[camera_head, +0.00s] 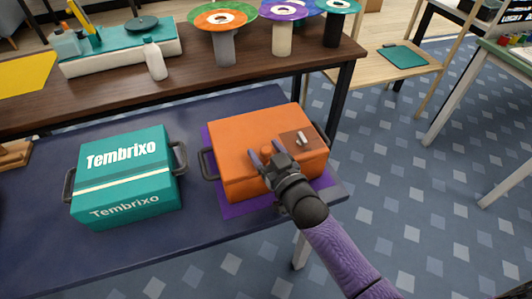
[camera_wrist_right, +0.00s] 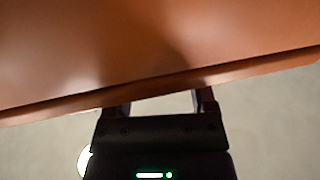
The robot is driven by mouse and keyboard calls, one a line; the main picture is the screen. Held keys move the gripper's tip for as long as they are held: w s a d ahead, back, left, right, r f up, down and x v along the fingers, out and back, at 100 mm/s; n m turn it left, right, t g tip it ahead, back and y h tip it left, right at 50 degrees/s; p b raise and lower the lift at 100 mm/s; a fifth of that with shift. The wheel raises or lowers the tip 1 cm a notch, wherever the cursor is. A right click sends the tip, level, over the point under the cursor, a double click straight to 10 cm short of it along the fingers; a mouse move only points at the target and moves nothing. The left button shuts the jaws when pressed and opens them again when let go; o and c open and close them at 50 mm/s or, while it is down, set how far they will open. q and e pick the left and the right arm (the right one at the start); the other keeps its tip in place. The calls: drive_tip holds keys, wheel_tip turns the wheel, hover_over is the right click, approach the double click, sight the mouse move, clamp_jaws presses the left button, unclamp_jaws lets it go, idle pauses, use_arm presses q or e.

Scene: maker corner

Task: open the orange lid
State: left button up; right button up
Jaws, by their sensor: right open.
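The orange lid (camera_head: 243,132) tops an orange box with dark side handles, standing on a purple mat (camera_head: 225,203). The lid looks closed in the head view. A brown patch with a small light fitting lies on its right part. My right gripper (camera_head: 266,154) is open at the box's front edge, its two fingers spread and nothing seen between them. In the right wrist view an orange surface (camera_wrist_right: 150,50) with a lip fills the upper part, and the fingertips are hidden behind that lip. I cannot tell whether they touch it. My left gripper is out of view.
A teal Tembrixo box (camera_head: 125,175) stands left on the dark blue table (camera_head: 130,247). Behind is a brown shelf (camera_head: 185,90) with a white bottle (camera_head: 155,60), a teal-and-white case and spool-like stands. Open floor lies to the right.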

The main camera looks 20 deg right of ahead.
clamp_jaws()
idle(0.5)
idle(0.9)
